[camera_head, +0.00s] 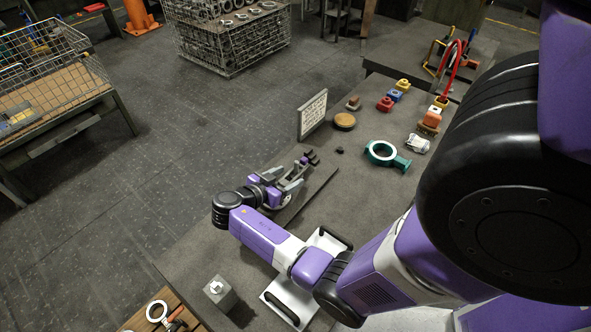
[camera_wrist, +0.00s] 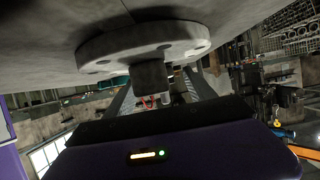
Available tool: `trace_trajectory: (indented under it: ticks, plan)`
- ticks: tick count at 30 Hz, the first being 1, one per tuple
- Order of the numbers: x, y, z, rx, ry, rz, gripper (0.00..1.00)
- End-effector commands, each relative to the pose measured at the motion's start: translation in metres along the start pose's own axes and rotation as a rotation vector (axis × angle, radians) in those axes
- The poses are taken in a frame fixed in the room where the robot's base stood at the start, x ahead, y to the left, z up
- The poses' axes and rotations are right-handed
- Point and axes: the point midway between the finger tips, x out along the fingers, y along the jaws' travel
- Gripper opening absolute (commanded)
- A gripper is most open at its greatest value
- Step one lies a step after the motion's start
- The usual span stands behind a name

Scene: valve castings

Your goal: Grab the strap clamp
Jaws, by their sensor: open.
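My gripper (camera_head: 311,158) is low over the near table in the head view, with its dark fingertips toward the far right. Its fingers also show in the wrist view (camera_wrist: 160,92), spread apart. In the wrist view a grey round flange (camera_wrist: 110,48) with holes lies against the table surface, which is at the top of the picture. A dark block (camera_wrist: 150,74) sticks out from it in the gap between the fingers. I see no grip on it. I cannot tell for certain which thing is the strap clamp.
A teal ring casting (camera_head: 402,162), a wooden disc (camera_head: 345,121), a lettered plate (camera_head: 313,115) and several coloured blocks stand beyond my gripper. A grey block (camera_head: 219,292) is at the near edge. Wire baskets (camera_head: 230,40) stand across the floor. Table space shows between my gripper and the teal casting.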

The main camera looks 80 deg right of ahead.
Motion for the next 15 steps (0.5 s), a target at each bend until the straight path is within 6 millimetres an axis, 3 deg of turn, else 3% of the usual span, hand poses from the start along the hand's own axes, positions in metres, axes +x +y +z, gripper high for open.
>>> trace_trajectory:
  ticks: [6,15]
  plan:
    - [0.0010,-0.0004,0.0004,0.000,0.000,-0.001,0.64]
    - [0.0007,-0.0004,0.0003,0.000,0.000,-0.001,0.07]
